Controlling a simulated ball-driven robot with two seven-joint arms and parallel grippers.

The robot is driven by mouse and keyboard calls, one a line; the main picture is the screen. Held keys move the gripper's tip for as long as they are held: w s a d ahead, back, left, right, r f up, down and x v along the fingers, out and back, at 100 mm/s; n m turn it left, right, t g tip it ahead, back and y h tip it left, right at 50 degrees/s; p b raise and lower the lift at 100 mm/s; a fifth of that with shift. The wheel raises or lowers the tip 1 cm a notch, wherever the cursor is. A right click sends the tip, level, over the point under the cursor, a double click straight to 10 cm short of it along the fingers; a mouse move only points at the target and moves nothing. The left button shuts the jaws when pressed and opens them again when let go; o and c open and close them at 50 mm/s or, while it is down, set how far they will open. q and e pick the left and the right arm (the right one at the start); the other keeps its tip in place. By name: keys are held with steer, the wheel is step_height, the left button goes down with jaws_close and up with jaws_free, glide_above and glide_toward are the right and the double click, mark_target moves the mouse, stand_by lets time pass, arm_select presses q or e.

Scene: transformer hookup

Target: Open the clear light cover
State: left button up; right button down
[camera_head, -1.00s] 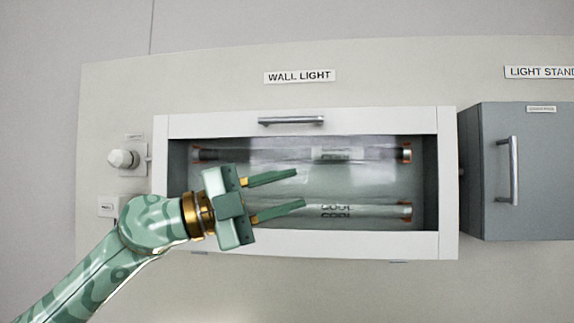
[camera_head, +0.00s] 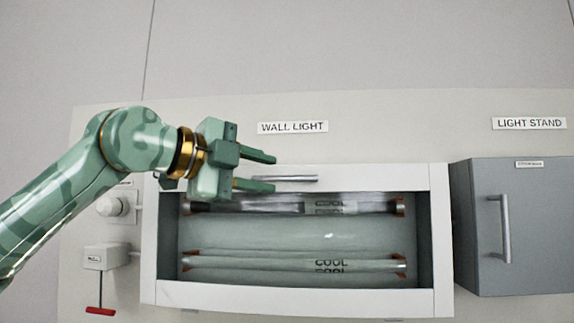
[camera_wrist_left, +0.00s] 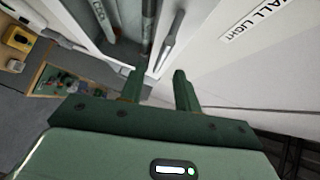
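The clear light cover (camera_head: 330,235) has a white frame and sits over the wall light box; it looks closed. Its horizontal metal handle (camera_head: 300,178) is on the top bar of the frame and also shows in the left wrist view (camera_wrist_left: 172,40). Two light tubes (camera_head: 345,264) marked COOL show through the cover. My left gripper (camera_head: 274,172) is open and empty, its fingers pointing right at the handle's left end. In the left wrist view the handle lies just ahead of the gap between the fingertips (camera_wrist_left: 159,72). My right gripper is not in view.
A grey cabinet (camera_head: 525,235) with a vertical handle stands right of the light. A white knob (camera_head: 112,207) and a small box (camera_head: 103,257) with a red lever (camera_head: 100,311) are on the left.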

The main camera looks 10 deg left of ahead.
mark_target(283, 178)
arm_select(q)
steer(key=p+x, duration=0.1)
steer(key=x, duration=0.3)
steer(key=shift+w+d+p, duration=0.25)
steer(key=shift+d+p, duration=0.05)
steer(key=shift+p, duration=0.05)
steer(key=shift+w+d+f, duration=0.1)
steer(key=shift+w+d, duration=0.2)
steer(key=shift+d, duration=0.05)
